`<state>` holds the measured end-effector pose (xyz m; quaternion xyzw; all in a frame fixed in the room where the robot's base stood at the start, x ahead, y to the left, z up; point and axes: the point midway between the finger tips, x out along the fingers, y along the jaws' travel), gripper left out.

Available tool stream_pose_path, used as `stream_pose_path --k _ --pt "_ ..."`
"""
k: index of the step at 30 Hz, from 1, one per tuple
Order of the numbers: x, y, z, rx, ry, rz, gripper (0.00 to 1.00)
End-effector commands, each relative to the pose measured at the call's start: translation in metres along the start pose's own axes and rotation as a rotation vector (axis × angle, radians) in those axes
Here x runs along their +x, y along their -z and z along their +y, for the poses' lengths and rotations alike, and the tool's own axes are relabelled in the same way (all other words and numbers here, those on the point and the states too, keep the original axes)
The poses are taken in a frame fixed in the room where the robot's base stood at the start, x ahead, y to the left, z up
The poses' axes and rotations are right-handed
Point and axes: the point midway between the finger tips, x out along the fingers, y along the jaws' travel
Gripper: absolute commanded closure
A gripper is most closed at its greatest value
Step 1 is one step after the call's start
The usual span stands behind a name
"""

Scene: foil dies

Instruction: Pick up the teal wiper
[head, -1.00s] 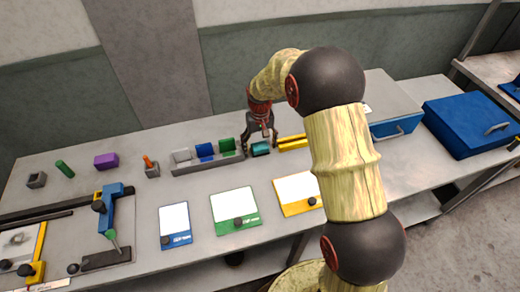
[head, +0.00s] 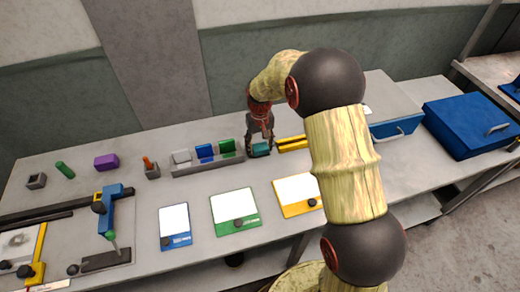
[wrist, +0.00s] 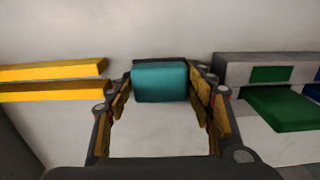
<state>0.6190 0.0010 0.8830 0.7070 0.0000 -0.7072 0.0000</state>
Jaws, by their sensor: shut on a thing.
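The teal wiper (head: 260,148) is a small block near the back of the table, just right of the slotted rack. It also shows in the wrist view (wrist: 160,83), between the two finger pads. My gripper (head: 260,146) is over it with a finger on each side, shut on it. In the wrist view my gripper (wrist: 160,88) has its fingertips at the left and right sides of the block. I cannot tell whether the wiper is lifted off the table.
A grey rack (head: 207,164) with white, blue and green pieces stands close to the left of my gripper. Yellow bars (head: 292,144) lie close to the right. Blue, green (head: 236,207) and yellow framed plates lie in front. A grey box with a blue front (head: 393,127) stands further right.

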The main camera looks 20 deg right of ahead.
Motion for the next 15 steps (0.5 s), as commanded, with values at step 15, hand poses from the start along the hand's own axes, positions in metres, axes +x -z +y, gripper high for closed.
stream_pose_path --k 15 --pt "-0.037 0.0 -0.001 -0.001 0.0 0.003 0.75"
